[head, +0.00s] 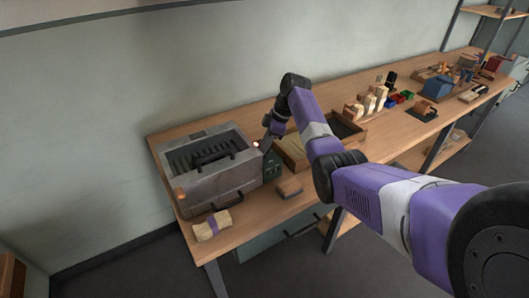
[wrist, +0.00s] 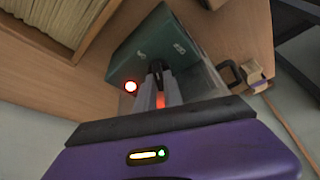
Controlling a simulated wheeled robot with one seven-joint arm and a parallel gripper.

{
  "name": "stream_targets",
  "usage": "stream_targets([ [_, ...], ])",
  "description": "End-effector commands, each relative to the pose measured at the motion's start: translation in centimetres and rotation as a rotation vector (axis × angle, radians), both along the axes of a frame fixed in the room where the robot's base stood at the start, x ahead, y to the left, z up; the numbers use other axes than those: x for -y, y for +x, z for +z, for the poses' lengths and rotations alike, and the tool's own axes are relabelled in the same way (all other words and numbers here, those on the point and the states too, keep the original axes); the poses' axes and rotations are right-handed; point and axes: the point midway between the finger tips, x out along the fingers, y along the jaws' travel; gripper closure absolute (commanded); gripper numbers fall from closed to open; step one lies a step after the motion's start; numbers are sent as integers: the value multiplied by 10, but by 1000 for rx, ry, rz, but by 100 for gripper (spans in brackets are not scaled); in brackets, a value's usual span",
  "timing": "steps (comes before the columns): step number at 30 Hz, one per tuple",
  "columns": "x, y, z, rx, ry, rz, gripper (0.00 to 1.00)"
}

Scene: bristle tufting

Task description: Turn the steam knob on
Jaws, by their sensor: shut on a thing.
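A green control box (wrist: 142,38) with pale markings fills the middle of the wrist view. In the head view the green box (head: 272,166) stands at the right side of a grey slotted-top unit (head: 222,178) on the bench. A dark knob (wrist: 156,67) on the box sits between my fingertips. My gripper (wrist: 158,82) is shut on it, and the fingers hide much of it. A lamp (wrist: 131,86) beside the knob glows red-white; it also shows in the head view (head: 256,144). My gripper (head: 266,149) is small there, and the knob cannot be made out.
A tray of pale strips (wrist: 65,22) lies beside the green box. A small block (head: 290,188) and a tied pale bundle (head: 212,225) lie near the bench's front edge. Several blocks and bins stand farther right along the bench (head: 385,140).

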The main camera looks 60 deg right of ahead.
Motion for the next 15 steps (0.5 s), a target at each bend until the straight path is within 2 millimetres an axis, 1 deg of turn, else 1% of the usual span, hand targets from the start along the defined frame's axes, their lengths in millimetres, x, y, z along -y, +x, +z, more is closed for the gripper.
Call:
stream_targets([
  [1, 1, 1, -5, 1, -2, 45, 100],
  [9, 2, 2, -5, 2, -3, 277, 100],
  [15, 2, 3, -3, 1, -2, 405, 100],
])
